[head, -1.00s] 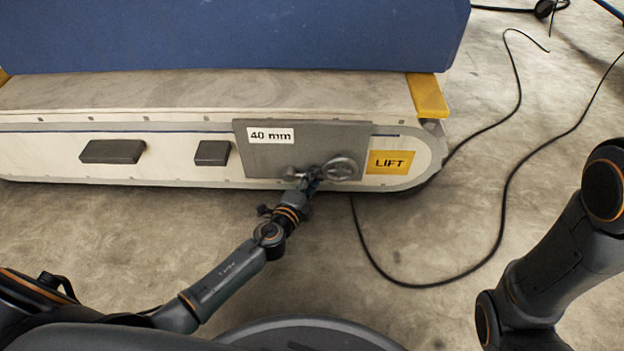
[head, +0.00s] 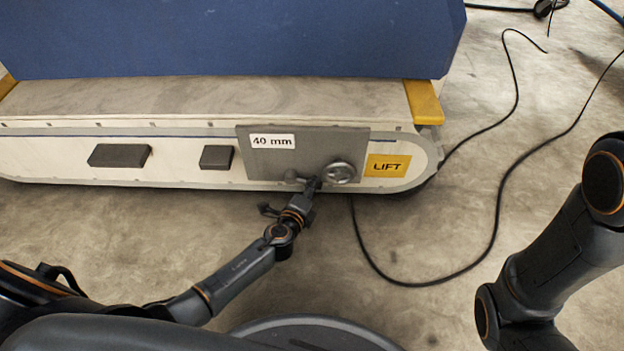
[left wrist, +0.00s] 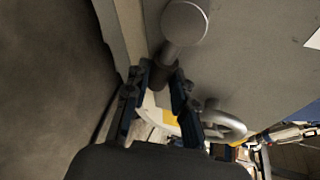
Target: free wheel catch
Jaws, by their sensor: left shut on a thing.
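A grey metal handwheel (head: 341,173) sits on the grey panel (head: 215,132) on the side of the machine's base. A small silver knob catch (head: 292,175) sticks out just left of it. In the left wrist view, the catch's round silver head (left wrist: 185,23) is at the top, with a dark stem below it. My left gripper (head: 314,183) is at the panel between catch and wheel. Its fingers (left wrist: 163,80) are shut around the dark stem. The wheel's rim (left wrist: 232,124) shows right of the fingers, close beside them. My right gripper is out of view.
The panel bears a "40 mm" label (head: 272,141), with a yellow LIFT plate (head: 387,166) to its right. Two dark blocks (head: 120,155) jut from the base to the left. A black cable (head: 497,215) lies on the floor at right.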

